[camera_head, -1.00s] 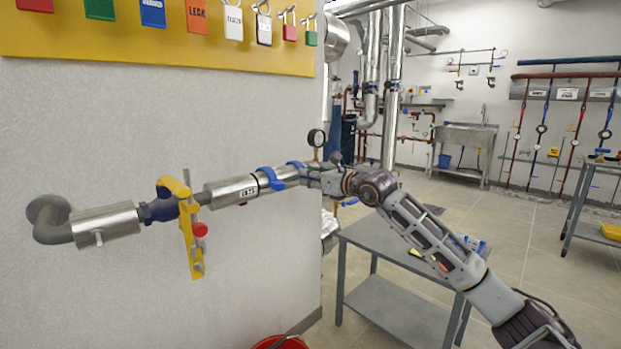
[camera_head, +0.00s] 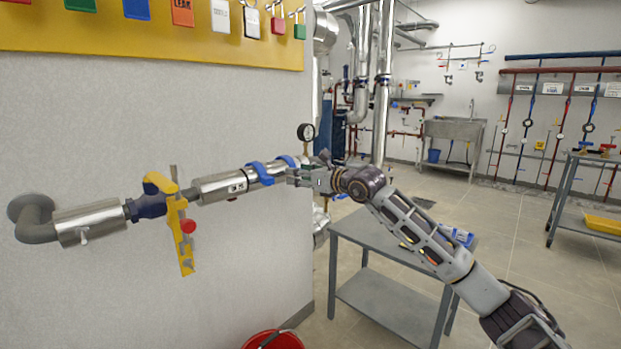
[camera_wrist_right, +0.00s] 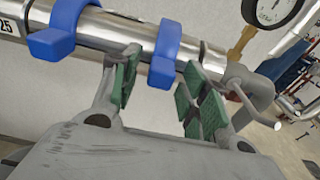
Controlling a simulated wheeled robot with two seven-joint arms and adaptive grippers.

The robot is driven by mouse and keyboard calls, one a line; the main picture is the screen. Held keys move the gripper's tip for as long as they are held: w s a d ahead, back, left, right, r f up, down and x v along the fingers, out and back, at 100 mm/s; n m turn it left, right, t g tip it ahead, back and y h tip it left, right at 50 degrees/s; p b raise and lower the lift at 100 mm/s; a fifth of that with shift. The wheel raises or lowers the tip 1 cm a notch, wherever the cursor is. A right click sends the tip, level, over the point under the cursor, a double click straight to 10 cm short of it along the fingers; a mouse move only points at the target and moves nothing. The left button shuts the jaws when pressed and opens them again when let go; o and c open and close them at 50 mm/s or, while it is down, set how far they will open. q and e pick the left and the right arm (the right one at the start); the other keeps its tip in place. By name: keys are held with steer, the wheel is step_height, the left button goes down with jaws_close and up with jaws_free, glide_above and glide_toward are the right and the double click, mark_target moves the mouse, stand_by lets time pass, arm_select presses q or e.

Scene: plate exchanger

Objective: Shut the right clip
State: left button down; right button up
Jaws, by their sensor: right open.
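Two blue clips sit on a silver insulated pipe that runs along the wall. The right clip (camera_head: 287,161) is the one nearer the gauge; it also shows in the wrist view (camera_wrist_right: 165,55), its lower end standing out from the pipe. The left clip (camera_head: 260,173) shows in the wrist view (camera_wrist_right: 60,35) too. My right gripper (camera_head: 303,178) is at the pipe's right end, just below the right clip. In the wrist view its green-padded fingers (camera_wrist_right: 163,88) are apart and empty, with the right clip's end showing between them. My left gripper is out of view.
A pressure gauge (camera_head: 306,132) stands above the pipe's right end. A yellow lockout bar (camera_head: 181,235) hangs on the pipe to the left. A grey cart (camera_head: 350,222) stands below my right arm, and a red bucket (camera_head: 272,341) is on the floor.

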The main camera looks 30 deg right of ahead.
steer(key=shift+s, duration=0.1)
steer(key=v, duration=1.1)
steer(key=shift+s, duration=0.3)
stand_by(1.0)
steer(key=shift+s+d, duration=0.1)
steer(key=shift+d, duration=0.05)
stand_by(0.4)
stand_by(0.4)
